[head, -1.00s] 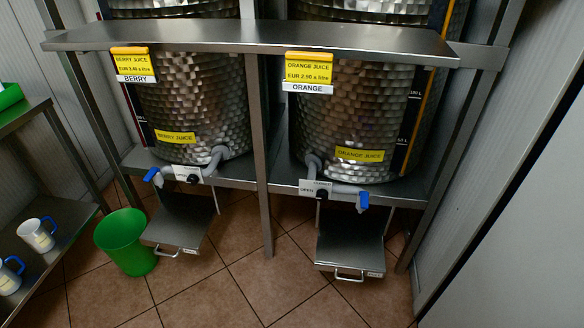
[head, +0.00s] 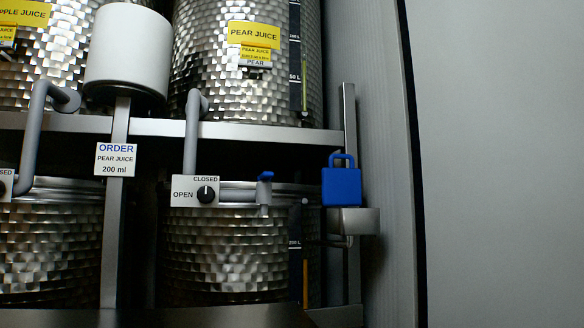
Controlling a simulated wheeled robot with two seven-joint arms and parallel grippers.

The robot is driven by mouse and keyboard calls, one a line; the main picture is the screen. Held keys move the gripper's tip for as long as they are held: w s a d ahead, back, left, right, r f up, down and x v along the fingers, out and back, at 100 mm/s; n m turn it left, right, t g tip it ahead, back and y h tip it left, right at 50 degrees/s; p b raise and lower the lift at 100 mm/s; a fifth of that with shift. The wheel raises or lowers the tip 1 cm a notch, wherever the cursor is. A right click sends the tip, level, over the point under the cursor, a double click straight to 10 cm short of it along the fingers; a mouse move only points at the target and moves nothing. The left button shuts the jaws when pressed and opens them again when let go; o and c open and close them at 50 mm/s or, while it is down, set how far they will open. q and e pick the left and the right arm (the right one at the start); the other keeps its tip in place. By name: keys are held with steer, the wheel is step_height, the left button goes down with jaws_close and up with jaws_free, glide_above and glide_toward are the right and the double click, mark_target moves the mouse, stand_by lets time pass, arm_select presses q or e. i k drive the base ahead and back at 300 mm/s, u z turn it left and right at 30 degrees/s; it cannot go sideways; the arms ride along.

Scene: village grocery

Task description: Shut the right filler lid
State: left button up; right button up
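I cannot make out for certain which part is the right filler lid. On the right, a lower steel tank (head: 240,250) shows its upper rim just under the steel shelf beam (head: 240,132). A pear juice tank (head: 235,85) stands on that beam. A blue block with a loop handle (head: 342,187) sits above a small steel box (head: 354,221) at the right post; whether it is a lid is unclear. Neither of my grippers is in view.
A grey pipe (head: 192,140) comes down to a valve plate marked OPEN and CLOSED (head: 192,191), with a blue-handled tap (head: 264,190) beside it. A white cylinder (head: 127,50) stands above an order sign (head: 115,159). A pale wall panel (head: 500,160) fills the right.

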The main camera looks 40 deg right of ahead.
mark_target(341, 187)
steer(key=u, duration=1.95)
steer(key=i, duration=0.65)
steer(key=z, duration=3.5)
steer(key=i, duration=0.55)
